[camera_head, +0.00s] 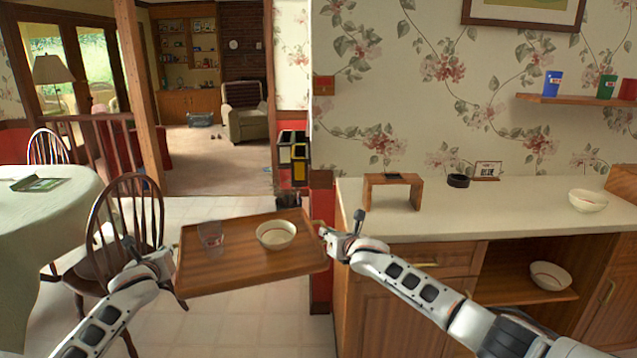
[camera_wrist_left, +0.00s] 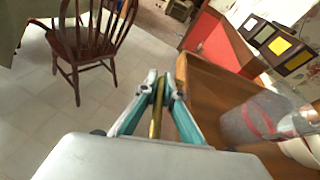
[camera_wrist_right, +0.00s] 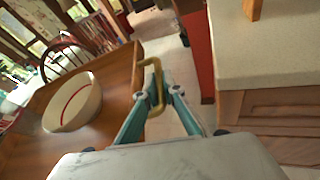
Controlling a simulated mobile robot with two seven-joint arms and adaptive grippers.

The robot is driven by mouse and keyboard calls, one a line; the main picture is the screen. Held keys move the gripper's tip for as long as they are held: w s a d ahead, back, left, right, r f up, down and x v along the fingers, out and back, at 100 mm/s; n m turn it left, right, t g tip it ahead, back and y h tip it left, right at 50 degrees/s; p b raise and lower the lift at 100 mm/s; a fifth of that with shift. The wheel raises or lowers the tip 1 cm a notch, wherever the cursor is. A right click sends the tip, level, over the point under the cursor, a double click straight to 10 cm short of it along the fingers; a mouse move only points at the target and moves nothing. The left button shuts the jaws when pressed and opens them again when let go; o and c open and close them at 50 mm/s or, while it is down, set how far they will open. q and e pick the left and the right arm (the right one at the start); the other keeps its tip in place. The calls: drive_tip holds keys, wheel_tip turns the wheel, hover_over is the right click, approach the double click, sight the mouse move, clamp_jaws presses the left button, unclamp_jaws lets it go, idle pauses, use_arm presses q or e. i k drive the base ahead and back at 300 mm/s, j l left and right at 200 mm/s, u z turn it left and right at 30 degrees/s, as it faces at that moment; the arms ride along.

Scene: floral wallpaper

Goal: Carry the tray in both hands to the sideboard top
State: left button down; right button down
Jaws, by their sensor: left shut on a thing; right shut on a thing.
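The wooden tray (camera_head: 245,274) is held up in the air between my two grippers, left of the sideboard. A clear glass (camera_head: 211,238) and a white bowl with a red line (camera_head: 276,235) stand on it. My left gripper (camera_head: 170,262) is shut on the tray's left handle; the brass handle (camera_wrist_left: 157,112) shows between its fingers in the left wrist view. My right gripper (camera_head: 325,236) is shut on the right handle, a brass loop (camera_wrist_right: 157,88) in the right wrist view. The sideboard top (camera_head: 440,221) is pale and lies to the right of the tray.
On the sideboard top are a small wooden stand (camera_head: 394,187), a dark round dish (camera_head: 458,181), a small framed card (camera_head: 487,170) and a white bowl (camera_head: 588,200). Its front middle is clear. A wooden chair (camera_head: 125,225) stands behind the tray's left side.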

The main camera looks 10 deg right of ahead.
sight(487, 204)
drive_tip(key=k+l+z, duration=0.1)
drive_tip(key=l, duration=0.55)
drive_tip(key=k+l+z, duration=0.1)
drive_tip(key=l, duration=0.55)
drive_tip(key=k+l+z, duration=0.1)
drive_tip(key=k+l, duration=0.15)
drive_tip(key=l, duration=0.4)
drive_tip(key=k+l+z, duration=0.15)
drive_tip(key=l, duration=0.55)
drive_tip(key=l+z, duration=0.1)
drive_tip(key=l, duration=0.55)
